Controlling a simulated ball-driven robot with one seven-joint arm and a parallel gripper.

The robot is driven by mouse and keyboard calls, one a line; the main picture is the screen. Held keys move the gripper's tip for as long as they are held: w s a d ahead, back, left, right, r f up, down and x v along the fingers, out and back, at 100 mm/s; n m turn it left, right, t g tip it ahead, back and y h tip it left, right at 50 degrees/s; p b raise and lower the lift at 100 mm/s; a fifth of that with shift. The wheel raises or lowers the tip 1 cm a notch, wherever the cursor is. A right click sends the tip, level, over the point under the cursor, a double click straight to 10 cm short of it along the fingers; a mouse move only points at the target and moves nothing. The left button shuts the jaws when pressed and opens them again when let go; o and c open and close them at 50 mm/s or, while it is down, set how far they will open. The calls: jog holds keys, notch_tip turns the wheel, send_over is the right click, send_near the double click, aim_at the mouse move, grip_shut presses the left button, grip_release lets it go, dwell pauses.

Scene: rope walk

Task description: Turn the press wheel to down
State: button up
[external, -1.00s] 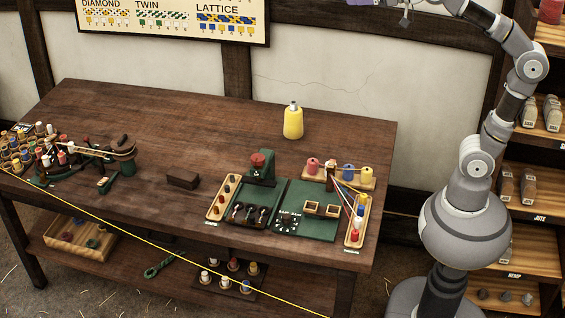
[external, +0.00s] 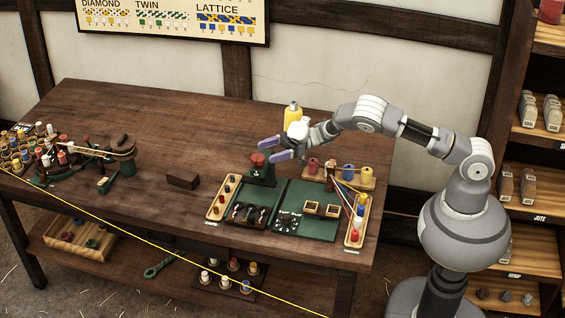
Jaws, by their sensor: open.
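The press (external: 262,176) is a small dark green stand at the back left of the green board on the table. Its red wheel (external: 257,160) sits on top. My gripper (external: 272,149) is just above and to the right of the wheel, with its two purple-tipped fingers spread apart and nothing visible between them. The fingers look close to the wheel, but I cannot tell whether they touch it. The wheel's exact setting is too small to read.
A yellow cone (external: 292,112) stands behind my gripper, partly hidden by it. A rack with coloured spools (external: 347,176) is to the right. A dark block (external: 183,180) lies to the left. The table's (external: 180,125) back left is clear.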

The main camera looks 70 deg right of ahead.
aim_at(253, 159)
jog(key=w+a, duration=0.1)
jog(key=w+a+f+b, duration=0.1)
jog(key=a, duration=0.1)
jog(key=w+a+b, duration=0.1)
jog(key=w+a, duration=0.1)
jog(key=shift+a+f, duration=0.1)
jog(key=shift+f, duration=0.05)
jog(key=shift+w+a, duration=0.35)
jog(key=c, duration=1)
jog(key=shift+r, duration=0.25)
